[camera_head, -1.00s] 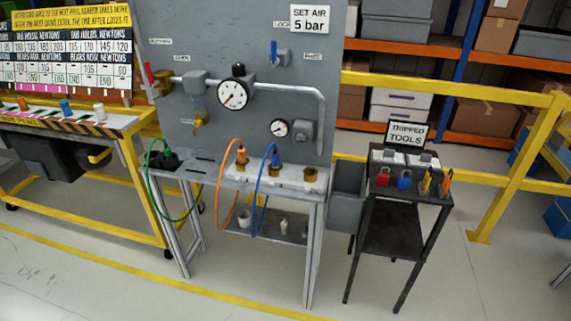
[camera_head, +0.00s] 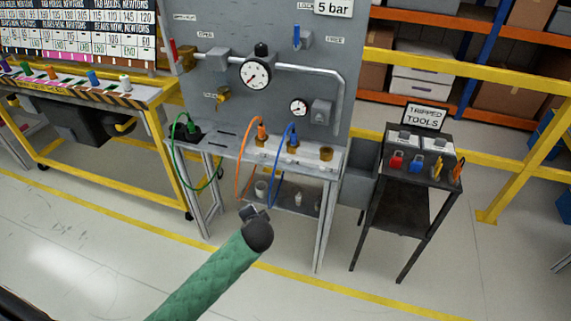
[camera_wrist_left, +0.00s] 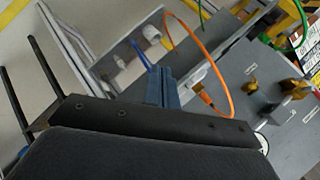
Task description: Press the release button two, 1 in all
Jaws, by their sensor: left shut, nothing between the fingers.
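The fittings stand on the bench's front ledge (camera_head: 225,152). An orange hose (camera_head: 240,172) rises to one fitting (camera_head: 262,133), and a blue hose (camera_head: 276,170) to another (camera_head: 293,135). A bare brass fitting (camera_head: 326,154) is at the right, and a green hose (camera_head: 178,155) at the left. Which part is release button two is too small to tell. My left gripper (camera_head: 251,212) is shut and empty, in front of and below the ledge. In the left wrist view, its fingers (camera_wrist_left: 163,88) are together near the orange hose (camera_wrist_left: 229,95). My right gripper is not in view.
A grey panel (camera_head: 215,100) with gauges and valves rises behind the ledge. A dark tool stand (camera_head: 402,205) and a grey bin (camera_head: 360,180) are to the right. A yellow-framed bench (camera_head: 110,180) is to the left. The floor in front is clear.

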